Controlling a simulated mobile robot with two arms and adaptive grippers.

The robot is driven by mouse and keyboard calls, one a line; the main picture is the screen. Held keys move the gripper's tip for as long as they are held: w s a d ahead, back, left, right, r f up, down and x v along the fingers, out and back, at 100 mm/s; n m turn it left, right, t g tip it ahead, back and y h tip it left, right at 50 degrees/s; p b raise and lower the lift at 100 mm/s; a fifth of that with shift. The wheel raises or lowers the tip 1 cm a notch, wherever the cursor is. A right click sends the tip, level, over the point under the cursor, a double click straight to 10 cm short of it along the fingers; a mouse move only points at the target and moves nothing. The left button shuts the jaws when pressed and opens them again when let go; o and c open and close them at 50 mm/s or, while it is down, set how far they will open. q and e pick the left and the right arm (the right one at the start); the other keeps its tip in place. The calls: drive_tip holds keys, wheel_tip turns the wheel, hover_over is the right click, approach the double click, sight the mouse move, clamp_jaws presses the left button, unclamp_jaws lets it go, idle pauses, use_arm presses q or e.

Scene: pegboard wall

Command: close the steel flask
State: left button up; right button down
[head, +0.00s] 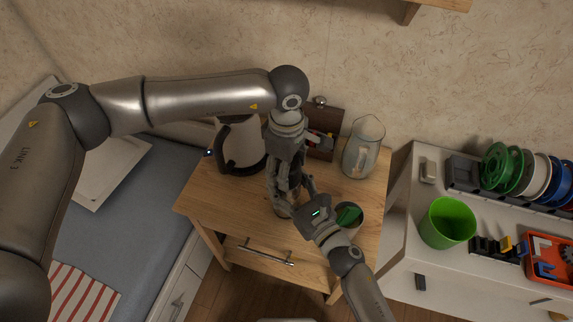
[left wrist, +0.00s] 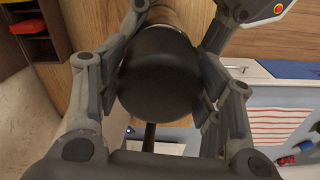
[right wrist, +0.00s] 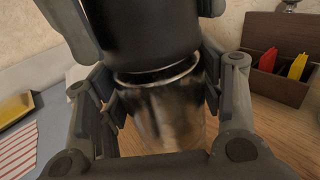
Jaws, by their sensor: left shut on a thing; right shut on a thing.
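The steel flask (right wrist: 160,115) stands upright on the wooden cabinet top; its shiny body and rim show in the right wrist view. Its black cap (left wrist: 158,75) fills the middle of the left wrist view, and it also shows above the rim in the right wrist view (right wrist: 138,35). My left gripper (head: 287,172) points down from above and is shut on the cap. My right gripper (head: 303,192) comes from the front and is shut around the flask body. The cap is at the mouth, roughly in line with it; I cannot tell whether it is seated. In the head view the grippers hide most of the flask.
A kettle (head: 241,146) stands left of the grippers. A wooden box (head: 323,150) with coloured packets and a glass pitcher (head: 362,150) stand behind. A green-topped container (head: 349,214) is close by my right gripper. A green cup (head: 447,223) stands on the white unit at right.

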use_arm(q)
drive_tip(key=m, duration=1.2)
drive_tip(key=shift+w, duration=0.1)
drive_tip(key=m, duration=0.6)
drive_tip(key=shift+m, duration=0.4)
drive_tip(key=m, duration=0.5)
drive_tip(key=o, duration=1)
